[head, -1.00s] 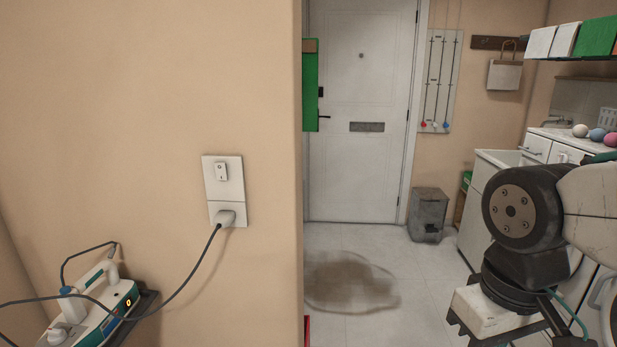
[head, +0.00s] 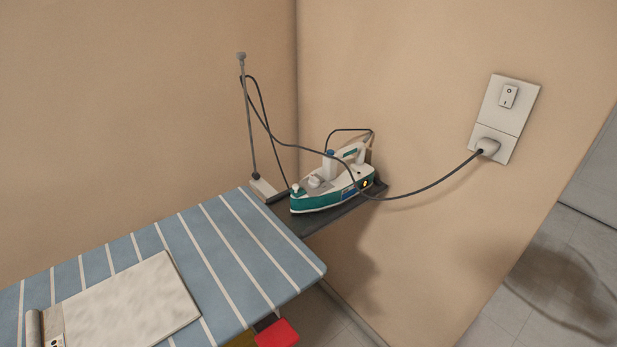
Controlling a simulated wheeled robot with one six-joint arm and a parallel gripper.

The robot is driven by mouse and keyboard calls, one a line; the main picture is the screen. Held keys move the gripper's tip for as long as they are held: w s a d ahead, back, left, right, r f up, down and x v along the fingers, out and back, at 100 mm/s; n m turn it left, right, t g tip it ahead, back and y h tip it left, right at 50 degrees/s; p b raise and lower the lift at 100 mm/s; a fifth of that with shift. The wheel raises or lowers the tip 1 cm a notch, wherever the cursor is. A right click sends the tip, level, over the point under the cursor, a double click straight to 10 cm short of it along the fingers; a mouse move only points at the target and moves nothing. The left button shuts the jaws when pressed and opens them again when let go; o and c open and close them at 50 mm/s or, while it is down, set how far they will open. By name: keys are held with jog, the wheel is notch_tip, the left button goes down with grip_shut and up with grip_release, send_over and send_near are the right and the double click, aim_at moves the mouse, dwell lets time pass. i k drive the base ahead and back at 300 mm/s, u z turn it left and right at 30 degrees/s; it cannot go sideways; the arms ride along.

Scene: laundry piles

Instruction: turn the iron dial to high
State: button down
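The iron (head: 335,190), white and teal, sits on a dark rest (head: 325,220) at the end of the ironing board, against the wall corner. A pale round knob, which looks like its dial (head: 314,181), is on its top toward the front; its setting is too small to read. A small orange light shows at the iron's rear. A dark cord runs from the iron to a plug (head: 487,146) in the wall socket. My gripper is not in view.
A thin cord post (head: 248,120) stands behind the iron. A wall switch (head: 509,97) is above the plug. A red item (head: 277,334) lies below the board.

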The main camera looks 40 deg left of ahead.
aim_at(314, 183)
jog(key=u, duration=1.25)
jog(key=k, duration=0.35)
jog(key=u, duration=0.65)
jog(key=i, duration=0.4)
jog(key=z, duration=0.45)
